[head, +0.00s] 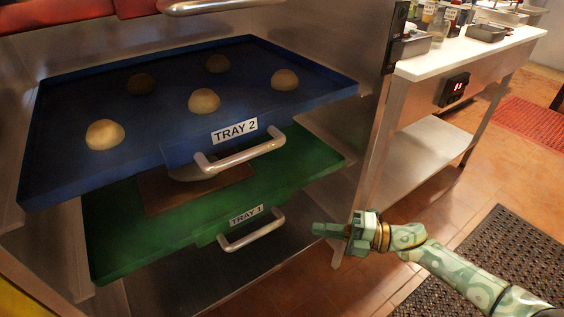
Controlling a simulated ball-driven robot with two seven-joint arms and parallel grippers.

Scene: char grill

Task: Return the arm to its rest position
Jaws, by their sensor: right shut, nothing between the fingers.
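My right gripper (328,232) is shut and empty. It is at the lower middle of the head view, pointing left, with its arm coming in from the lower right. It appears just right of the handle (252,231) of the green tray labelled TRAY 1 (131,257), with a gap in the picture between them. My left gripper is not in view.
A blue tray labelled TRAY 2 (60,166) sticks out above the green one and bears several dough balls (204,101). A steel counter (460,55) with containers stands at the right. A dark mat (500,255) lies on the tiled floor beneath my right arm.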

